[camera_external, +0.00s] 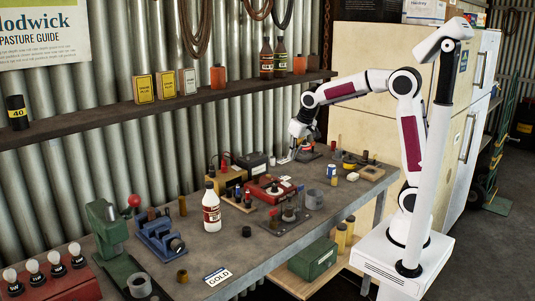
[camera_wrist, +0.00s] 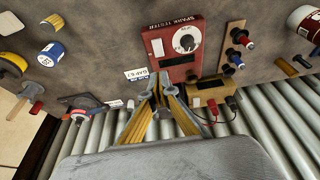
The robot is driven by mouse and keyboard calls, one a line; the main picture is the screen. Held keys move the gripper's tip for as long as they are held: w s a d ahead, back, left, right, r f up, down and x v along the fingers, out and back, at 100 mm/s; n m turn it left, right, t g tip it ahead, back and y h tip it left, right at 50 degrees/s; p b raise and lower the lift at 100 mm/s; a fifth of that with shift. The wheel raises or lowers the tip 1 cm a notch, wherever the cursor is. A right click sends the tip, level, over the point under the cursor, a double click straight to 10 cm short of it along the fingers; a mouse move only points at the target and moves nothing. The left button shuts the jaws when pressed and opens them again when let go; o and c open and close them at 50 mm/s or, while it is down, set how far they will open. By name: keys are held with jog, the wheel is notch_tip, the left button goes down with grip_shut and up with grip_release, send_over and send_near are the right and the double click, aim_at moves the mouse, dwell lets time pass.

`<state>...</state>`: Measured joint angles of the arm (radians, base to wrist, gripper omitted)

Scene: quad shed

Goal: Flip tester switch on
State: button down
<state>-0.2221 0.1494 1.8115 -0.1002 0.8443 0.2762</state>
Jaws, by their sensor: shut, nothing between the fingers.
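The spark tester (camera_wrist: 175,30) is a red box with "SPARK TESTER" lettering in the wrist view. It has a round white dial (camera_wrist: 187,40) with a knob, a small pale plate and a dark slot. I cannot make out the switch or its position. The tester also shows in the external view as a red box (camera_external: 263,191) in the middle of the bench. My gripper (camera_wrist: 162,90) is shut and empty. In the wrist view its tips lie just below the tester's near edge; contact cannot be told. In the external view my gripper (camera_external: 291,156) is low over the bench's wall side.
A yellowish box with red and black leads (camera_wrist: 211,95) sits right of my fingertips, and a small card (camera_wrist: 136,74) lies left. A brown-labelled bottle (camera_external: 211,208), a blue vise (camera_external: 160,235) and a green press (camera_external: 110,235) crowd the bench. A shelf (camera_external: 180,104) runs along the corrugated wall.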

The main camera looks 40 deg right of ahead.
aim_at(284, 182)
jog(key=x, duration=1.1)
jog(key=shift+s+f, duration=0.3)
jog(key=shift+f, duration=0.2)
jog(key=shift+w+f, duration=0.1)
jog(key=shift+w+f+g, duration=0.25)
jog(key=shift+f+g, duration=0.2)
jog(key=shift+g, duration=0.55)
jog(key=shift+f, duration=0.15)
